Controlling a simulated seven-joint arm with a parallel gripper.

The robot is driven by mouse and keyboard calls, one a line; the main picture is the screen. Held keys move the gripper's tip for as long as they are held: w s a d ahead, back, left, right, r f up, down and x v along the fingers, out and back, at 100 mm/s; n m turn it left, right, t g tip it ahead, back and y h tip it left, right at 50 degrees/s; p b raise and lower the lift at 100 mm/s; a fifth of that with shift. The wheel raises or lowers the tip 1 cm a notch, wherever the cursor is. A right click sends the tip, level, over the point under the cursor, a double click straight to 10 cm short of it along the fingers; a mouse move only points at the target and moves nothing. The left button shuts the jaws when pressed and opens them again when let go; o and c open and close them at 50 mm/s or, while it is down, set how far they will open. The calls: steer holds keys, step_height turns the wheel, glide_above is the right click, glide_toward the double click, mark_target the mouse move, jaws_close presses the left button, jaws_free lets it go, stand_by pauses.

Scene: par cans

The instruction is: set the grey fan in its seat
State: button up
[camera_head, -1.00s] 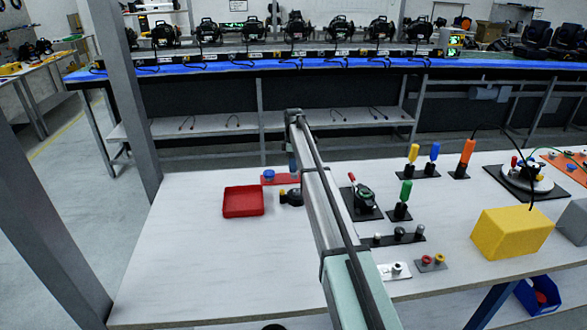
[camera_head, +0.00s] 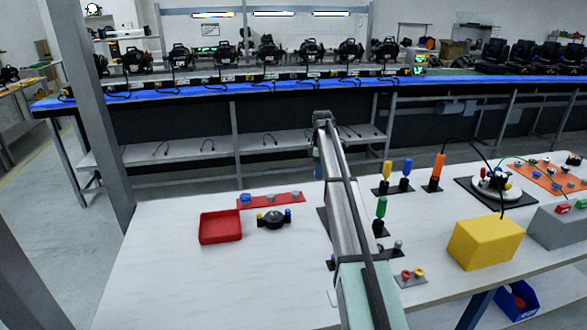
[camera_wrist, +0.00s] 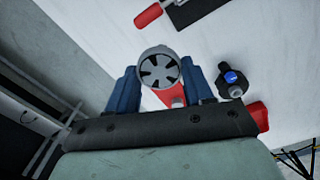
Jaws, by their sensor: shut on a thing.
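The grey fan (camera_wrist: 158,70), a round ring with dark slots around a hub, shows in the wrist view. My gripper (camera_wrist: 159,80) is shut on it, with one blue finger on each side, and holds it above the white table. In the head view my arm hides the fan and the fingertips. I cannot tell for sure which thing is its seat. A dark round part with blue and yellow knobs (camera_head: 271,220) lies on the table left of my arm; in the wrist view a dark part with a blue cap (camera_wrist: 232,82) is right of the fan.
A red tray (camera_head: 220,227) and a red strip with knobs (camera_head: 270,200) are on the left of the table. Coloured-handled tools, a yellow box (camera_head: 485,242) and a grey box (camera_head: 560,226) are on the right. The table's front left is clear.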

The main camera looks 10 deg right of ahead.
steer(key=s+d, duration=0.1)
steer(key=s, duration=0.4)
steer(key=s+d+n, duration=0.1)
steer(key=s, duration=0.4)
steer(key=s+d+n, duration=0.1)
steer(key=s+d, duration=0.1)
steer(key=s, duration=0.3)
steer(key=shift+s+f, duration=0.25)
steer(key=shift+s, duration=0.05)
steer(key=shift+n, duration=1.3)
steer(key=shift+f, duration=0.1)
steer(key=shift+f, duration=0.1)
steer(key=shift+f, duration=2.65)
steer(key=shift+f, duration=0.2)
steer(key=o, duration=0.7)
